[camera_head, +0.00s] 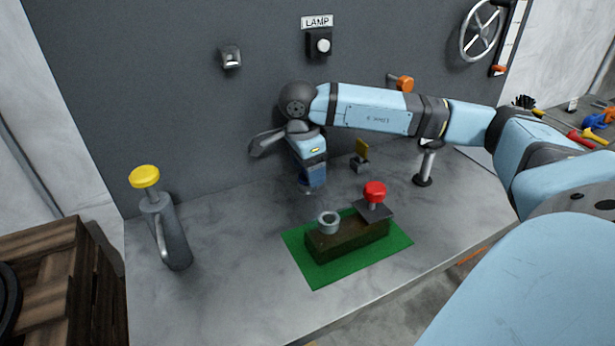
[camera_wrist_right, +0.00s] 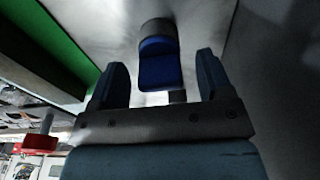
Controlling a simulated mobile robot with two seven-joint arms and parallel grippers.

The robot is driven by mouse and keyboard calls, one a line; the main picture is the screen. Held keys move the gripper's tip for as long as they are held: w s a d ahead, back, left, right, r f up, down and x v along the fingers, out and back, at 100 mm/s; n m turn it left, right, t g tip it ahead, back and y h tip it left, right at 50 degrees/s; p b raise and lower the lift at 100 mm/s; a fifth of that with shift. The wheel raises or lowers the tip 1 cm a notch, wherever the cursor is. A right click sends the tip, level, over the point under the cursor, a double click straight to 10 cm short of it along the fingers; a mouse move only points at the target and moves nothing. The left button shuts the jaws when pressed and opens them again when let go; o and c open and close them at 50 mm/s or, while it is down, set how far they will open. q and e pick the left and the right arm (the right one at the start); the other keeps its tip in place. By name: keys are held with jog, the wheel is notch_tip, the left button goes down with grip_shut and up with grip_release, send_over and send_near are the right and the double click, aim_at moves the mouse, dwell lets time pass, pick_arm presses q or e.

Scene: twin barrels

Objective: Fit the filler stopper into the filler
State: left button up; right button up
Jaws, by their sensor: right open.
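The filler looks to be the grey open ring (camera_head: 328,222) on top of a brown block (camera_head: 345,240), left of a red knob (camera_head: 375,191). A small piece with a blue grip (camera_wrist_right: 158,70) and a grey round end (camera_wrist_right: 158,30), which looks like the filler stopper, stands on the bench. My right gripper (camera_head: 312,180) points down behind the block and mostly hides this piece in the head view. In the right wrist view my right gripper (camera_wrist_right: 162,80) is open, with the blue grip between its fingers and a gap on each side. My left gripper is not in view.
The block sits on a green mat (camera_head: 300,265). A grey cylinder with a yellow knob (camera_head: 145,177) stands at the left. A small yellow-flagged piece (camera_head: 361,155) and a metal post (camera_head: 425,165) stand right of my gripper.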

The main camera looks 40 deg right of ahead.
jog(key=c, duration=1)
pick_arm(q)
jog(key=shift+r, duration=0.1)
pick_arm(e)
jog(key=shift+r, duration=0.1)
